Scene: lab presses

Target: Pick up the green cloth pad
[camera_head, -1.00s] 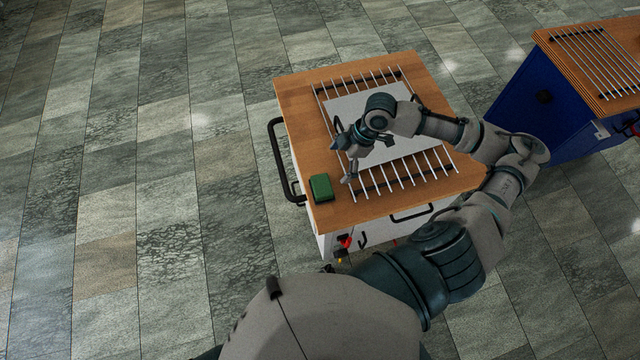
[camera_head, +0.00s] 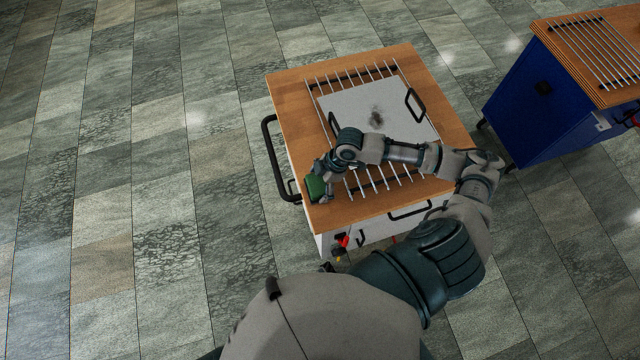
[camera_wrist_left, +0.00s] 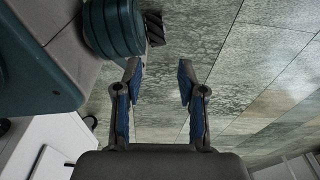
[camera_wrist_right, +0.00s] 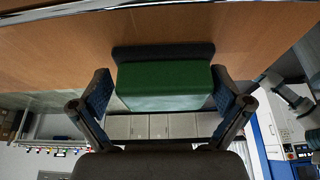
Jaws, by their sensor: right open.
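The green cloth pad (camera_head: 316,187) lies near the front left corner of the wooden top (camera_head: 345,212) of the press cart. It has a dark base layer under the green, seen in the right wrist view (camera_wrist_right: 165,82). My right gripper (camera_head: 318,180) is at the pad, with one finger on each side of it. In the right wrist view the open fingers (camera_wrist_right: 163,92) straddle the pad; I cannot tell whether they touch it. My left gripper (camera_wrist_left: 157,82) is open and empty over the tiled floor, seen only in the left wrist view.
A grey plate with a black handle (camera_head: 414,105) lies on metal rods behind my right arm. A black side handle (camera_head: 274,160) sticks out at the cart's left. A blue cart (camera_head: 540,90) stands at the right. The floor at left is clear.

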